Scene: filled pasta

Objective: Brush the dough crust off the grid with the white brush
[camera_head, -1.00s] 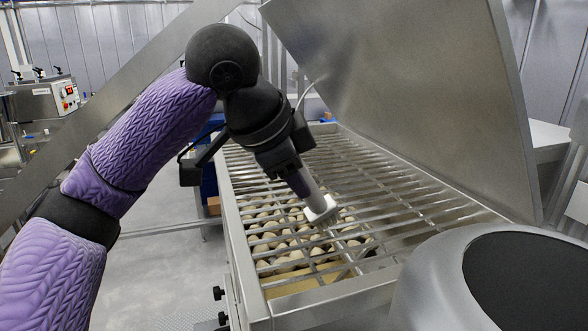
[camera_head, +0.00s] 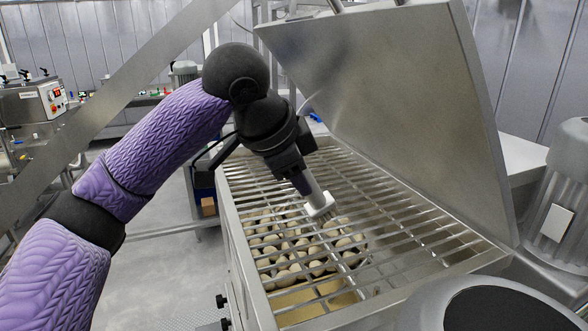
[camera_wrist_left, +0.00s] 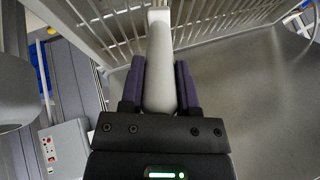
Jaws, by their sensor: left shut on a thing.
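A metal grid (camera_head: 393,228) of parallel bars covers an open steel box. My left gripper (camera_head: 305,184) is above the grid and shut on the handle of the white brush (camera_head: 320,205). The brush points down, tilted, with its head at the bars; I cannot tell whether it touches them. In the left wrist view the brush handle (camera_wrist_left: 160,70) sits between the two purple fingers of the left gripper (camera_wrist_left: 160,85). Several round pale dough pieces (camera_head: 290,262) lie under the grid. I cannot make out any crust on the bars. My right gripper is not in view.
A raised steel lid (camera_head: 390,110) stands along the right side of the box. The box's steel rim (camera_head: 243,262) borders the grid. A grey motor housing (camera_head: 558,210) is at the right. A control box (camera_head: 38,100) stands far left.

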